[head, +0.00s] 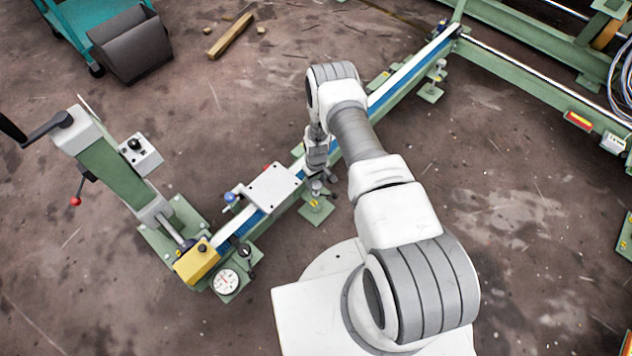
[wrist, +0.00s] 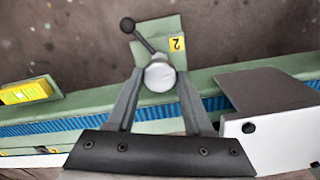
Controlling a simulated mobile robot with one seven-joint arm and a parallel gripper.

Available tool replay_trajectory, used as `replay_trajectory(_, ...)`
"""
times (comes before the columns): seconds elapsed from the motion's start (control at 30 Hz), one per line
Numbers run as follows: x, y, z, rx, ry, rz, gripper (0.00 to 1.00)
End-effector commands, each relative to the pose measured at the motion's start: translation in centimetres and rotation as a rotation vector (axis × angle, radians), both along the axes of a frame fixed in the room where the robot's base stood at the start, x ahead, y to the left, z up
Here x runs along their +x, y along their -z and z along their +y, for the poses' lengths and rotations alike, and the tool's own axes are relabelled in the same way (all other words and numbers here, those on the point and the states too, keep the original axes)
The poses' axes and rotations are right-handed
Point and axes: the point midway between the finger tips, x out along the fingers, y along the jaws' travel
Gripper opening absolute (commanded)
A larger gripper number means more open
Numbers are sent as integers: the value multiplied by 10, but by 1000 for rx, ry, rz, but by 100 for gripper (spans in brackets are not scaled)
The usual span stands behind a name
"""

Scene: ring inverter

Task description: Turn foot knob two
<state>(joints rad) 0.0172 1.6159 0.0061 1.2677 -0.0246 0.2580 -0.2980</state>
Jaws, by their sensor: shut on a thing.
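Foot knob two is a round pale metal knob (wrist: 159,77) in the wrist view. It sits on a green foot plate (wrist: 172,28) that carries a yellow label with a "2" (wrist: 177,43). A short bar with a black ball end (wrist: 127,24) sticks out from it to the upper left. My gripper (wrist: 158,82) is shut on the knob, one finger on each side. In the head view my gripper (head: 325,176) is low at the green rail, by the foot plate (head: 316,210); my arm hides part of this spot.
The green rail with a blue strip (head: 402,82) runs diagonally past the foot. A white plate carriage (head: 270,188) sits on the rail close to the left. A crank post (head: 110,160) and a dial gauge (head: 225,282) stand further left. Open floor (head: 500,200) lies right.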

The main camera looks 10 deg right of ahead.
Motion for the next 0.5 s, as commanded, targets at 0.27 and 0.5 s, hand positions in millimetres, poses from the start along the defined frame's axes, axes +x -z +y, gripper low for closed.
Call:
replay_trajectory(0.27, 0, 0, 0, 0, 31, 0, 0)
replay_trajectory(0.5, 0, 0, 0, 0, 31, 0, 0)
